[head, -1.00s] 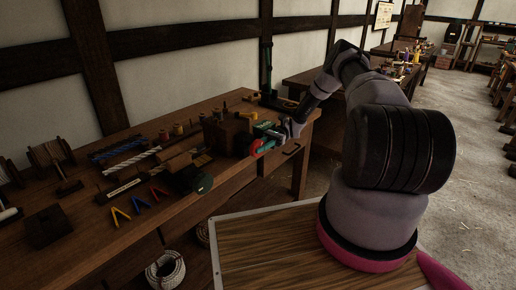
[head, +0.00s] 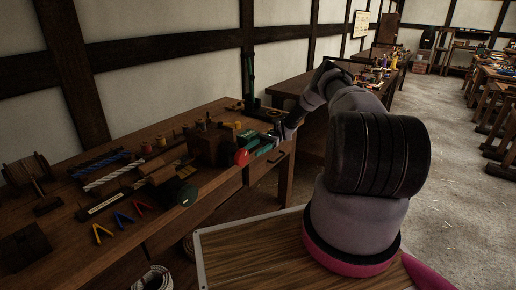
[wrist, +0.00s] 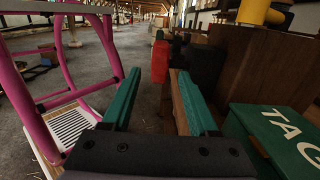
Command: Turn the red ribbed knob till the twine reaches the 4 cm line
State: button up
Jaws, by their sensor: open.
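The red knob (head: 241,157) sits at the front of a brown wooden block (head: 208,147) near the table's right end; its ribs are too small to make out in the head view. My gripper (head: 260,146) is just right of the knob, with teal fingers. In the wrist view my gripper (wrist: 157,72) is open and empty. The red knob (wrist: 160,62) shows ahead, in line with the gap between the fingertips, apart from them as far as I can tell. The twine and the 4 cm line cannot be made out.
A green TAG box (wrist: 285,135) is close on the right in the wrist view.

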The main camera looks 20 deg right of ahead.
jog(key=shift+v, duration=1.85)
jog(key=s+a+r+n+t+h, duration=0.1)
jog(key=s+r+n+t+h, duration=0.2)
jog(key=r, duration=0.7)
jog(key=s+a+r+n+t+h, duration=0.15)
jog(key=r+h, duration=0.25)
jog(key=r, duration=0.5)
jog(key=s+a+r+n+t+h, duration=0.1)
jog(key=s+a+r+t+h, duration=0.2)
jog(key=r, duration=0.7)
jog(key=s+r+t+h, duration=0.1)
jog(key=s+r+t, duration=0.2)
jog(key=s, duration=0.4)
jog(key=s+d+r+t+h, duration=0.1)
jog(key=s+r+t, duration=0.3)
jog(key=s, duration=0.3)
jog(key=s+r+n+t+h, duration=0.1)
jog(key=s+r+t, duration=0.2)
jog(key=s+r, duration=0.2)
jog(key=s, duration=0.2)
jog(key=shift+s+d+r+t, duration=0.35)
jog(key=shift+s+d+r, duration=0.05)
